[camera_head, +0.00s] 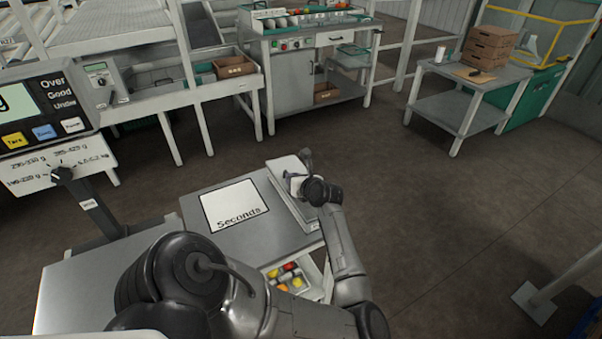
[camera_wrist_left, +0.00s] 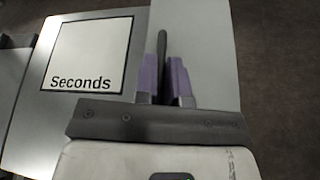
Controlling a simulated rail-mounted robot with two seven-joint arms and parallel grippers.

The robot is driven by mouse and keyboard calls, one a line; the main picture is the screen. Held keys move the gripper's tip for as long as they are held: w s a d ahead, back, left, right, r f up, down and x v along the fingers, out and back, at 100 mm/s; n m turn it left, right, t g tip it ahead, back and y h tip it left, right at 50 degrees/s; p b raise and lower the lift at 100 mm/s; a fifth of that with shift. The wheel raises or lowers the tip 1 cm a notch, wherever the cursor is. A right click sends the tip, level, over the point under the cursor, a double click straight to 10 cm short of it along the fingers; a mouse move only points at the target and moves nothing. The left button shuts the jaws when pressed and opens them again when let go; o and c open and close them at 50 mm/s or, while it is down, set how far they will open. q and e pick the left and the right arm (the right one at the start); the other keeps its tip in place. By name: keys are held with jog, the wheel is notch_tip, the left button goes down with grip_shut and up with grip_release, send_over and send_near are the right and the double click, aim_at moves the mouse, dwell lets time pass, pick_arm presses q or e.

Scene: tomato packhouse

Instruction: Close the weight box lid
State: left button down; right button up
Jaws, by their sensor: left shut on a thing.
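A pale flat box (camera_head: 287,171), which looks like the weight box, lies at the right edge of the grey bench; whether its lid stands open is hard to tell. My left gripper (camera_head: 303,186) is over its right side. In the left wrist view the purple fingers of my left gripper (camera_wrist_left: 163,80) are shut on a thin dark bar (camera_wrist_left: 162,46), seemingly the lid's handle. The bar lies over a pale grey panel (camera_wrist_left: 200,40) in that view. My wrist hides part of the box in the head view. My right gripper is not in view.
A white "Seconds" sheet (camera_head: 233,205) lies on the bench left of the box. Several coloured items sit on a shelf below the front edge. A scale display (camera_head: 45,108) stands at the left. Open floor (camera_head: 420,200) lies to the right.

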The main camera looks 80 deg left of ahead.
pick_arm(q)
jog(key=shift+s+d+f, duration=0.1)
jog(key=shift+s+f, duration=0.1)
jog(key=shift+f, duration=0.4)
jog(key=c, duration=1.2)
grip_release()
jog(key=shift+s, duration=0.15)
jog(key=shift+w+d, duration=0.2)
jog(key=shift+w, duration=0.05)
jog(key=p+v, duration=0.3)
jog(key=v, duration=1)
jog(key=shift+d, duration=0.15)
